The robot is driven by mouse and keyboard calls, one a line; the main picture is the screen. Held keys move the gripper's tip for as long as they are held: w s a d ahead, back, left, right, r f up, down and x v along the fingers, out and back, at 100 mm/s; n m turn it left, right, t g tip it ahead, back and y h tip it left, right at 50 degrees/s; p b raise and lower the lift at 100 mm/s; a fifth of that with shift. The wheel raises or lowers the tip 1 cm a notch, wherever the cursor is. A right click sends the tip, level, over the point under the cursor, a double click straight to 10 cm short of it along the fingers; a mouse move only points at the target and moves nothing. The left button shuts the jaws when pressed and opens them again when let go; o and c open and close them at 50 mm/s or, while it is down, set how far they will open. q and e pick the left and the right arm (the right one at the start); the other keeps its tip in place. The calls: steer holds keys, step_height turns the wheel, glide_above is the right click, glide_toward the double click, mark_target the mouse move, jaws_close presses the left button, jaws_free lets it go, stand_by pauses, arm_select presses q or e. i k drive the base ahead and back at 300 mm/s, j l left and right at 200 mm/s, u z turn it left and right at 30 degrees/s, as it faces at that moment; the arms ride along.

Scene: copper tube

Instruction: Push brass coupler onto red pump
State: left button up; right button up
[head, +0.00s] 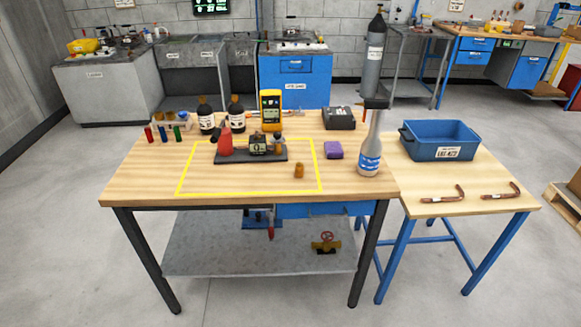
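The brass coupler (299,171) is a small brass-coloured cylinder standing alone on the wooden table, inside the yellow outline near its right side. The red pump (225,142) is a red upright body at the left end of a dark base plate (240,157). A gauge-like block (258,144) sits mid-plate, and a small fitting (278,144) stands at its right end. The coupler is apart from the pump, to the right and nearer the front edge. Neither of my grippers is in view.
Behind the plate are a yellow meter (271,112) and dark bottles (206,115). A blue bin (438,140) and copper tubes (442,195) are on the side table. The front of the outline is clear.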

mark_target(257, 151)
steer(key=i+j+z, duration=0.35)
steer(key=j, duration=1.4)
steer(key=k+j+z, duration=0.1)
steer(key=j+z, duration=0.3)
steer(key=j, duration=1.35)
